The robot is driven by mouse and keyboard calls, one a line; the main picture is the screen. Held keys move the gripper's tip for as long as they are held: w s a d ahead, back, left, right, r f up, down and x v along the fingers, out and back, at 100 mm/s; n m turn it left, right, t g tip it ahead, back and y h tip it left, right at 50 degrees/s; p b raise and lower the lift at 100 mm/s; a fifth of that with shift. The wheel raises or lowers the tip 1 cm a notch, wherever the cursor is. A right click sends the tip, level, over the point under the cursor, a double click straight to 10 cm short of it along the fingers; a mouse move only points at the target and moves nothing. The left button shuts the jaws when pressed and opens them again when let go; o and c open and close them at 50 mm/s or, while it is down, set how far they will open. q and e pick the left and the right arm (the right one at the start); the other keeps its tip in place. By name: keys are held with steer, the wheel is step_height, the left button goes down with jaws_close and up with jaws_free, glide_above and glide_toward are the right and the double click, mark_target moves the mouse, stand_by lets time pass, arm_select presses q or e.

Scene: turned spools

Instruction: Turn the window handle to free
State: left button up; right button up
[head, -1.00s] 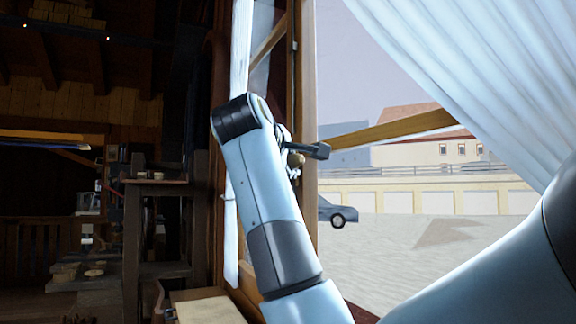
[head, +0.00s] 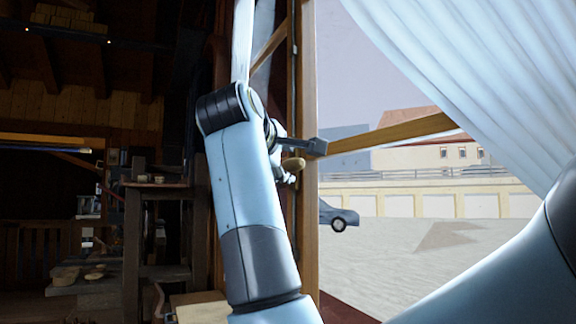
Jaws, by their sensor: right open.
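The window handle (head: 293,164) shows as a small tan-brown grip at the inner side of the wooden window frame (head: 306,225). Its base and part of its length are hidden behind my right gripper and wrist. My right gripper (head: 304,153) is at the handle, with one dark finger reaching right across the frame just above the grip. The other finger is mostly hidden, and I cannot tell whether either finger touches the handle. The right gripper is open. My left gripper is not in view.
A white curtain (head: 470,70) hangs at the upper right. Outside are a wooden bar (head: 400,132), a parked car (head: 338,216) and a low building. In the dark room at left stand a wooden table (head: 158,184) and shelves with small items.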

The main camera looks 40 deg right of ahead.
steer(key=v, duration=0.4)
stand_by(0.6)
